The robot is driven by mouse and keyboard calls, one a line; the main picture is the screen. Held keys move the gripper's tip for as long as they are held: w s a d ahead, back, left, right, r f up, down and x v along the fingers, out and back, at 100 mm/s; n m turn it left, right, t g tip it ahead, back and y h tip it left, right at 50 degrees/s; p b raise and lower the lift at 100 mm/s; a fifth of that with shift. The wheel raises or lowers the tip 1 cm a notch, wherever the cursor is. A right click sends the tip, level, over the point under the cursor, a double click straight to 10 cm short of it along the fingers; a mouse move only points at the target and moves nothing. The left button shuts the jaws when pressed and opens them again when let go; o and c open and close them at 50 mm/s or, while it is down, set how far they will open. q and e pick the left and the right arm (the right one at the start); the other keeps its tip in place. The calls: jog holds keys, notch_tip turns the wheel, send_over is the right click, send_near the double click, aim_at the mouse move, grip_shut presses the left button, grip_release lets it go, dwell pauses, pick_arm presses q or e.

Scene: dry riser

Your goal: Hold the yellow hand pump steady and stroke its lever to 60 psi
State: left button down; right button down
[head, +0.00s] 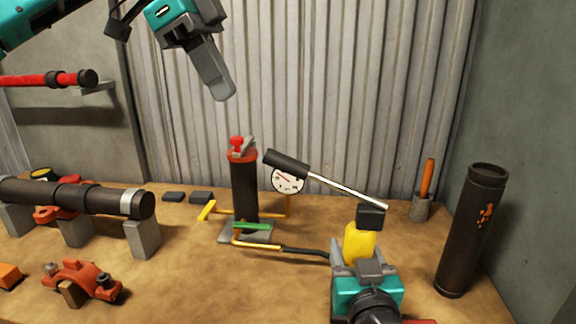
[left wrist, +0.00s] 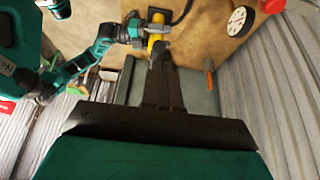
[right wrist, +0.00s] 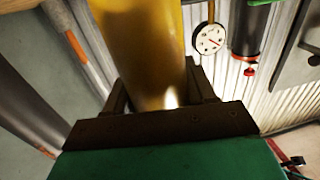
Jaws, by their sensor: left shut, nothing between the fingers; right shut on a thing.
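The yellow hand pump (head: 360,244) stands upright at the right of the bench, with a black head (head: 371,217). Its pale lever (head: 345,191) slopes up and left to a black grip (head: 287,163). My right gripper (head: 362,262) is shut around the yellow body, which fills the right wrist view (right wrist: 140,50) between the fingers. My left gripper (head: 223,95) is shut and empty, up and left of the lever grip and apart from it. The round white gauge (head: 288,182) is partly covered by the grip; its numbers are too small to read.
A black riser cylinder with a red top (head: 244,185) stands left of the gauge. A black hose (head: 305,252) runs to the pump. A dark tube (head: 470,235) and an orange-handled tool in a cup (head: 427,180) stand right. A pipe on blocks (head: 75,196) lies left.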

pick_arm(q)
send_near(274, 164)
jog(key=d+r, duration=0.1)
jog(key=d, duration=0.1)
jog(key=shift+w+a+r, duration=0.2)
jog(key=shift+w+a, duration=0.05)
jog(key=shift+w, duration=0.2)
jog(key=shift+f, duration=0.15)
jog(key=shift+x, duration=3.4)
jog(key=shift+f, duration=2.25)
